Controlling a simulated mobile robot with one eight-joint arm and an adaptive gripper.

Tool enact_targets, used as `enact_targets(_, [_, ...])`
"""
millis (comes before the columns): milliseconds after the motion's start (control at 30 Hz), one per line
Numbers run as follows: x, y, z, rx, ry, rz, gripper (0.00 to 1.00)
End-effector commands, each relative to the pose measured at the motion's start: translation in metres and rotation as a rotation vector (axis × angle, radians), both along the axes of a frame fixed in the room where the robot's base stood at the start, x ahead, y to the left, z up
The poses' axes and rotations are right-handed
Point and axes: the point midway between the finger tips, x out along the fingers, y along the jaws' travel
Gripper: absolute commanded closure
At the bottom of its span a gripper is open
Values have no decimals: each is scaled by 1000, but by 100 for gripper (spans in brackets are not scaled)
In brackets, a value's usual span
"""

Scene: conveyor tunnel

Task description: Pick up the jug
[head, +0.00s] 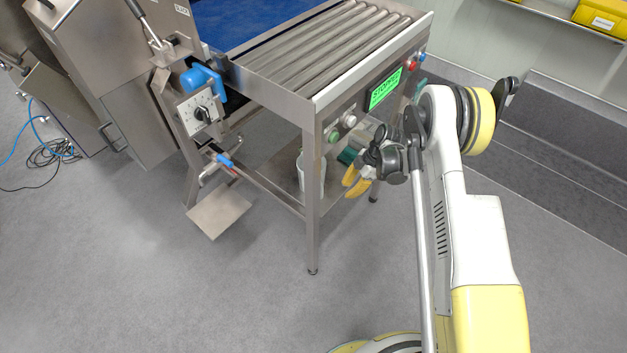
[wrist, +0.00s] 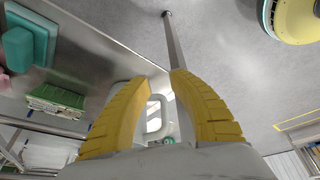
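A white jug (head: 312,180) stands on the low shelf under the conveyor in the head view, partly hidden by a table leg. My gripper (head: 351,183) is to its right, with its yellow fingers pointing toward it. In the wrist view, the fingers of my gripper (wrist: 162,80) are apart. The jug (wrist: 154,126) shows in the gap between them, with its looped handle toward me. No finger is seen closed on it. The rest of the jug is hidden by the fingers and the palm.
The low steel shelf (wrist: 85,70) also holds a teal block (wrist: 28,45) and a green stack (wrist: 55,97). A table leg (head: 312,225) stands close to the jug. The conveyor and its control panel (head: 384,90) are above. The floor in front is clear.

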Motion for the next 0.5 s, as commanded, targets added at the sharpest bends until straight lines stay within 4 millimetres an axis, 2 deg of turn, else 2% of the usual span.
enact_targets(100, [-3, 23, -2, 0, 0, 2, 75])
enact_targets(400, [-5, 44, -1, -1, -1, -1, 75])
enact_targets(500, [-7, 58, -1, -1, 0, 0, 75])
